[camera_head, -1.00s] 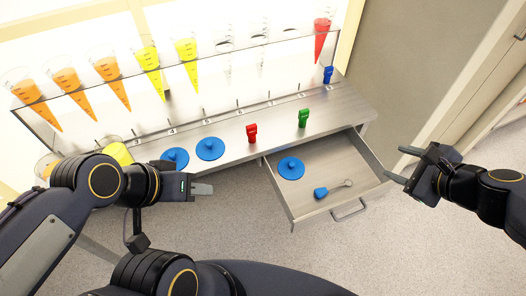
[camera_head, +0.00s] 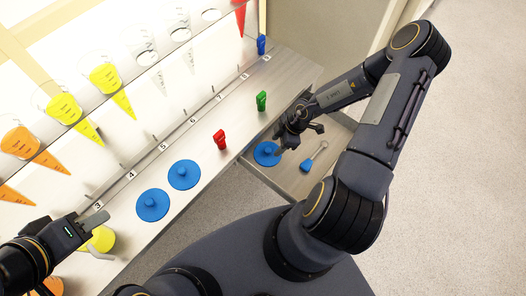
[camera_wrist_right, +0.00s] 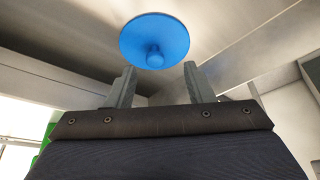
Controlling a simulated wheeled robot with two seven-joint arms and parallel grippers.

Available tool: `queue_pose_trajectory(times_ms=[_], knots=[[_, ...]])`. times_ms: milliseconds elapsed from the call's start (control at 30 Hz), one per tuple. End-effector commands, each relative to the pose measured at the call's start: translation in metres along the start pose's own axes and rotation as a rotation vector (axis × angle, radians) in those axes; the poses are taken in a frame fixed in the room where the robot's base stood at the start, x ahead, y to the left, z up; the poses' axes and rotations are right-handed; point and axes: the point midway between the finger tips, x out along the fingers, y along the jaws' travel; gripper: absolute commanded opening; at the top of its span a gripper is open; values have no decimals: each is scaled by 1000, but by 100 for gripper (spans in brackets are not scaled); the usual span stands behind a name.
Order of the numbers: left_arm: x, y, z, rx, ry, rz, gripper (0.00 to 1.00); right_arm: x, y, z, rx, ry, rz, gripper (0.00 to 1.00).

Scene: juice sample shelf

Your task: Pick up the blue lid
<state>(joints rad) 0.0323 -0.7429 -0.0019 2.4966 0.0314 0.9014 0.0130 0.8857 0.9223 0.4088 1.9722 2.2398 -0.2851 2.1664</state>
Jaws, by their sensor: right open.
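A round blue lid (camera_head: 265,154) with a central knob lies in the open drawer. My right gripper (camera_head: 292,137) is over the drawer, close beside this lid, partly overlapping its right edge. In the right wrist view the lid (camera_wrist_right: 140,34) lies just beyond the two spread fingertips (camera_wrist_right: 159,72), its knob roughly centred between them. The right gripper is open and empty. Two more blue lids lie on the counter, one nearer (camera_head: 150,212) and one farther (camera_head: 182,182). My left gripper (camera_head: 97,222) is over the counter's left part, beside a yellow object; its finger gap is not visible.
A blue-handled tool (camera_head: 308,164) lies in the drawer (camera_head: 285,181), right of the lid. Red (camera_head: 219,141) and green (camera_head: 262,100) clips stand on the counter (camera_head: 212,178). A rack of cones with orange and yellow juice runs behind.

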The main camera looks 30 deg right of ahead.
Motion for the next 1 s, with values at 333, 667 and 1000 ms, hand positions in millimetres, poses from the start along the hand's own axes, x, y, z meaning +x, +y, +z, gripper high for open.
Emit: queue_pose_trajectory(times_ms=[333, 667, 1000], knots=[[2, -1, 1, 0, 0, 0, 36, 46, 7, -10, -5, 1, 1, 48], [2, -1, 1, 0, 0, 0, 36, 51, 7, -10, -5, 0, 4, 45], [2, -1, 1, 0, 0, 0, 36, 51, 7, -10, -5, 0, 4, 0]])
